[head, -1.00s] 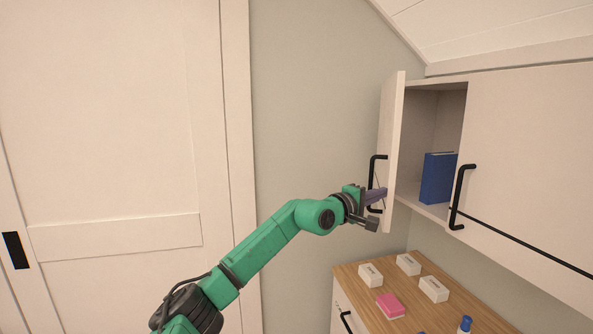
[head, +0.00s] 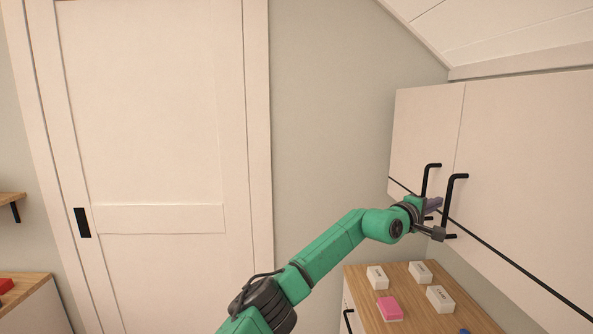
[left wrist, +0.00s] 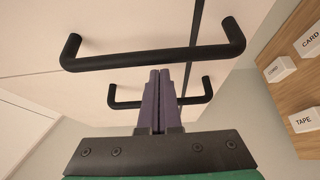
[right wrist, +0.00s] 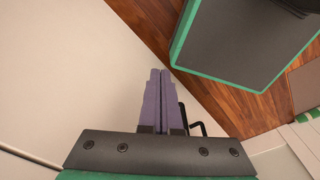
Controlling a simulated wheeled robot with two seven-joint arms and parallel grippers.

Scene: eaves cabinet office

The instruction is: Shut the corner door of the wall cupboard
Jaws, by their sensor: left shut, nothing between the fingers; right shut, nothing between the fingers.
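The corner door (head: 425,125) is the narrow white leftmost door of the wall cupboard. In the head view it looks flush with the neighbouring door, and the cupboard's inside is hidden. Its black bar handle (head: 430,166) shows beside my left gripper (head: 437,204). My left gripper is shut and empty, with its purple fingers at the door front. In the left wrist view the closed fingers (left wrist: 159,73) overlap the corner door's handle (left wrist: 120,103); I cannot tell whether they touch it. My right gripper (right wrist: 160,72) is shut and empty, away from the cupboard.
The neighbouring door (head: 530,150) has its own black handle (head: 449,205), close to my left fingers. Below is a wooden counter (head: 410,310) with several white boxes and a pink block (head: 389,308). A white sliding door (head: 150,150) stands left, with bare wall between.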

